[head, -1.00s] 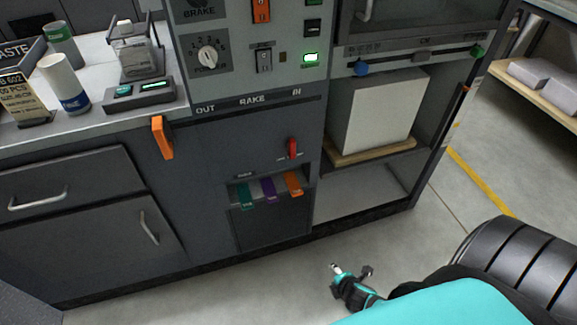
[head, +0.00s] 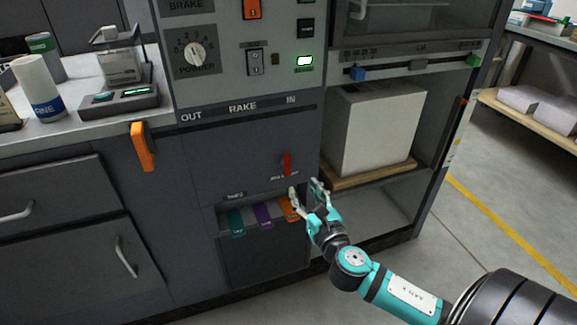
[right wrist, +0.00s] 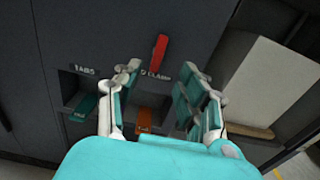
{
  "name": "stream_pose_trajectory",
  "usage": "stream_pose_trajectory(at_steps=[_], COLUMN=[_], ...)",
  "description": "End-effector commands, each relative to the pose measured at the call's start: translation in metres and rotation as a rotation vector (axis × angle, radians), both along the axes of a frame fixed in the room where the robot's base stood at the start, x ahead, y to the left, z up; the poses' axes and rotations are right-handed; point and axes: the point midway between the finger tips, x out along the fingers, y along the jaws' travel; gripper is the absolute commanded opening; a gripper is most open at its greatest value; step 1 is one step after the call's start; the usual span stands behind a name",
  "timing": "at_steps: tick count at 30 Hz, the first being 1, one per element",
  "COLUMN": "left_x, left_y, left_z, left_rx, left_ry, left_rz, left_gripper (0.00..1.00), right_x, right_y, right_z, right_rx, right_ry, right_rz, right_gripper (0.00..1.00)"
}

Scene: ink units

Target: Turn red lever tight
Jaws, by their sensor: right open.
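The red lever (head: 287,165) sits on the dark machine panel, above the slot with coloured tabs, and stands nearly upright. It also shows in the right wrist view (right wrist: 157,54), tilted slightly, just beyond the fingertips and above a label. My right gripper (head: 306,188) is open and empty, just below and in front of the lever. In the right wrist view the two fingers (right wrist: 165,80) are spread, with the lever between their lines and apart from both. My left gripper is not in view.
Teal (head: 236,222), purple (head: 263,214) and orange (head: 288,208) tabs hang in the slot below the lever. An orange handle (head: 143,146) sticks out at the left. A white block (head: 372,128) stands on a wooden board in the right bay. Open floor lies at the right.

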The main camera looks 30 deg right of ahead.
Motion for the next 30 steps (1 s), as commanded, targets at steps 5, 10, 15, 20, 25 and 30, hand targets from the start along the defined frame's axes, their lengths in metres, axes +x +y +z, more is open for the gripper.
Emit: stream_pose_trajectory(at_steps=[5, 10, 15, 20, 25, 30], left_x=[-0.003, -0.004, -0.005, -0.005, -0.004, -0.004], left_y=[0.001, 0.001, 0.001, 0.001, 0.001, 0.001], left_z=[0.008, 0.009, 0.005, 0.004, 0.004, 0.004], left_rx=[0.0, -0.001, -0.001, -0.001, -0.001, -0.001], left_ry=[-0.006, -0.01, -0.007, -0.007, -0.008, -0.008], left_rz=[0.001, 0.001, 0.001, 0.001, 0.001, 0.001], left_gripper=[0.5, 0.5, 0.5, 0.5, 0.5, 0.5], right_x=[0.04, 0.075, 0.099, 0.111, 0.114, 0.113], right_y=[-0.01, -0.018, -0.024, -0.027, -0.027, -0.027], right_z=[0.0, -0.001, -0.001, -0.001, -0.001, -0.001], right_rx=[-0.001, 0.001, 0.002, 0.003, 0.002, 0.002], right_ry=[-0.004, -0.002, 0.0, 0.0, 0.001, 0.001], right_rz=[-0.001, -0.001, -0.001, 0.0, 0.001, 0.001], right_gripper=[0.4, 0.4, 0.4, 0.4, 0.4, 0.38])
